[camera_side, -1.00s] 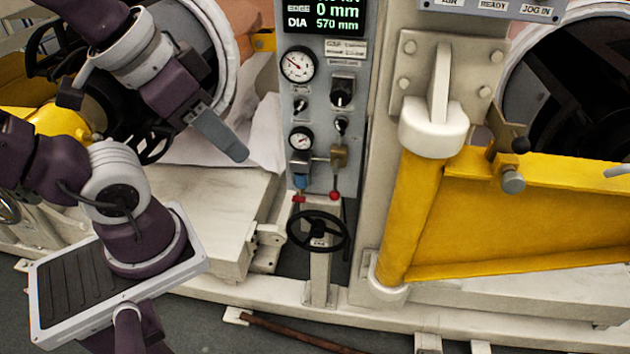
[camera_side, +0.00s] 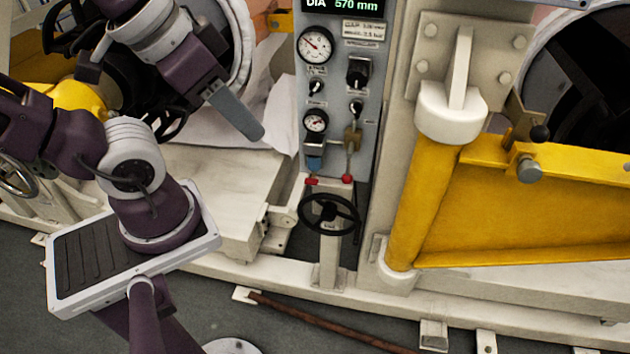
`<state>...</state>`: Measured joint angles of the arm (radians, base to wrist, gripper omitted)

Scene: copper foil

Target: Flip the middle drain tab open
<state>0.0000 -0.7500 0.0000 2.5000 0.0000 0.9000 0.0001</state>
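Two small red-ended parts hang below the grey control panel: a left red tab (camera_side: 311,181) and a right red knob (camera_side: 347,179). The left one sits under a bluish bowl (camera_side: 314,163), the right one under a brass valve (camera_side: 351,138). I cannot tell which part is the middle drain tab, or whether a tab is open. My gripper (camera_side: 238,115) is at the upper left, its grey finger pointing down and right, left of the panel and apart from these parts. Only one finger shows clearly, so its opening cannot be told.
A black handwheel (camera_side: 328,214) on a post stands below the panel. Gauges (camera_side: 316,45) and black knobs are on the panel. A pale machine bed (camera_side: 215,190) lies below my gripper. A brown rod (camera_side: 320,322) lies on the floor.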

